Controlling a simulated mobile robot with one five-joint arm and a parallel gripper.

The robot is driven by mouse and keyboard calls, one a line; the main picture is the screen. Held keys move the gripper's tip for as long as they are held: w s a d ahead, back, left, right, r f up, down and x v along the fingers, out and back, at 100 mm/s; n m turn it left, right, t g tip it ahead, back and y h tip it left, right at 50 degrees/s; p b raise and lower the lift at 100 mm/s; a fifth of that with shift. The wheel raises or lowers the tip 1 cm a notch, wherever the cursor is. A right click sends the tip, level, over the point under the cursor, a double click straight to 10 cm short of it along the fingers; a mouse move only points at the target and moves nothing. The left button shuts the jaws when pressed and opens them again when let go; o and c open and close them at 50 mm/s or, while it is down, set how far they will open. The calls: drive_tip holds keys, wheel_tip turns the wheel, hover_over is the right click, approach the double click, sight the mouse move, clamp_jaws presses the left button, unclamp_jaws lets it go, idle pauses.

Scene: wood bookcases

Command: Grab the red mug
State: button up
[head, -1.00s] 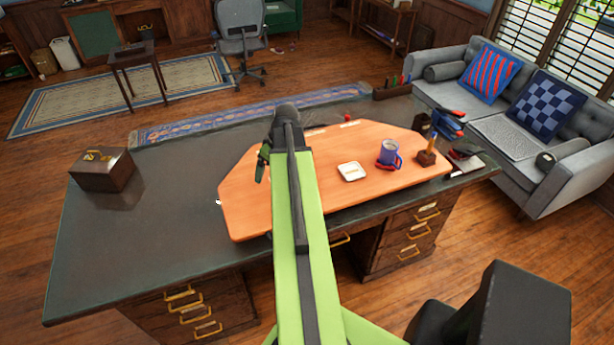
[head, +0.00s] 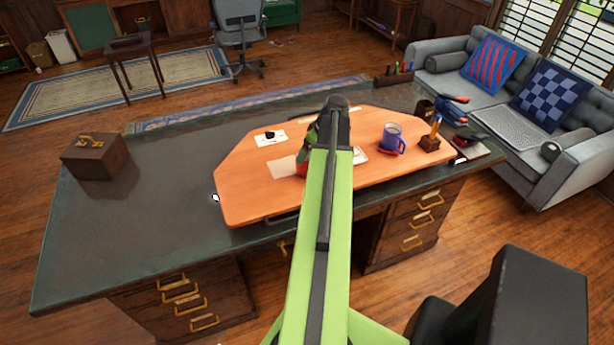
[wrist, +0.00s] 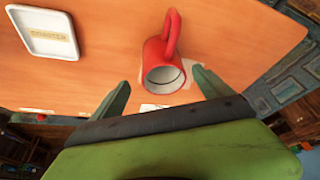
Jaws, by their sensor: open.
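The red mug (wrist: 165,62) is in the wrist view, with its handle towards the top and its pale hollow opening towards my gripper. My gripper (wrist: 160,80) is open, one finger on either side of the mug's near end. I cannot tell whether a finger touches it. In the head view only a red sliver of the mug (head: 301,169) shows on the orange desk mat (head: 245,190), beside my arm, which hides the rest.
A white square coaster (wrist: 47,32) lies near the mug. A blue mug (head: 392,138) and a wooden pen holder (head: 430,144) stand to the right on the desk. A brown box (head: 96,158) sits at the left. The dark desktop (head: 140,220) between is mostly clear.

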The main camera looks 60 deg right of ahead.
sight(305, 164)
drive_tip(key=b+x, duration=0.1)
drive_tip(key=x, duration=0.2)
drive_tip(key=shift+f+b, duration=0.2)
drive_tip(key=shift+b, duration=0.1)
drive_tip(key=shift+r, duration=0.1)
drive_tip(key=b+x, duration=0.5)
drive_tip(key=shift+s+a+f, duration=0.15)
drive_tip(key=shift+a+f, duration=0.05)
drive_tip(key=shift+f, duration=0.1)
drive_tip(key=shift+r, duration=0.2)
drive_tip(key=c, duration=1.8)
drive_tip(key=shift+o, duration=0.2)
